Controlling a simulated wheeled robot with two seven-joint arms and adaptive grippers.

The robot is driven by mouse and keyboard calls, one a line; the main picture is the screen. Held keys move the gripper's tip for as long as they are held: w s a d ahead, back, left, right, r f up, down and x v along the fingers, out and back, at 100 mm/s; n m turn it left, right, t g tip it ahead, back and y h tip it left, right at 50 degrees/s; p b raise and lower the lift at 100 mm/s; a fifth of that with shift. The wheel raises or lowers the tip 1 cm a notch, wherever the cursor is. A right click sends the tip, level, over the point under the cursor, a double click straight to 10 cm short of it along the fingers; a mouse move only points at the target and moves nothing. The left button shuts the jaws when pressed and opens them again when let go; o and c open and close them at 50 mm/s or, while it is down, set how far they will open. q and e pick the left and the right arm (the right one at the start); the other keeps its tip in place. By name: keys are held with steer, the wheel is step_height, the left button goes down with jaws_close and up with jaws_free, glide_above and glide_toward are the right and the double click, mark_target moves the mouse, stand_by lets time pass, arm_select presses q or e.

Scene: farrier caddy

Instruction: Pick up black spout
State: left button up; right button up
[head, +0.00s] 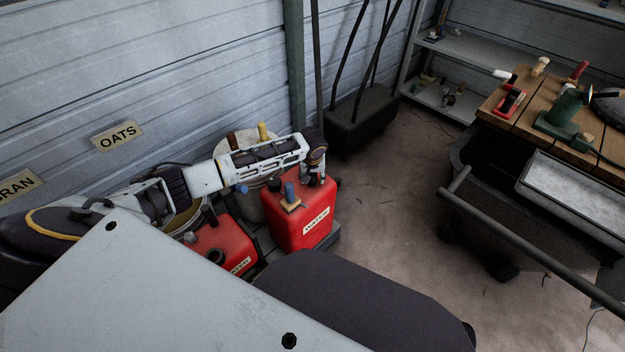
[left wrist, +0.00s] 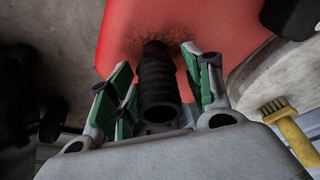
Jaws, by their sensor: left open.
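The black spout (left wrist: 157,82) is ribbed, with a round open end toward the camera in the left wrist view. It lies between the green-padded fingers of my left gripper (left wrist: 160,66), with visible gaps on both sides. Behind it is the red surface of a water can (left wrist: 130,30). In the head view my left gripper (head: 316,178) is over the top right of the red water can (head: 290,232), and I cannot make out the spout there. My right gripper is not in view.
A second red can (head: 222,243) stands to the left. A pale bucket (head: 246,150) is behind. A wooden workbench (head: 519,118) with tools is at right; open floor (head: 400,200) lies between.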

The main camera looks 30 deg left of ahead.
arm_select(q)
jaws_close()
stand_by(0.3)
steer(key=shift+r, duration=0.15)
steer(key=shift+r, duration=0.25)
steer(key=shift+r+p, duration=0.4)
steer(key=shift+r, duration=0.4)
step_height(320, 180, up, 5)
steer(key=shift+r+p, duration=0.2)
steer(key=shift+p, duration=0.55)
steer(key=shift+r, duration=1.15)
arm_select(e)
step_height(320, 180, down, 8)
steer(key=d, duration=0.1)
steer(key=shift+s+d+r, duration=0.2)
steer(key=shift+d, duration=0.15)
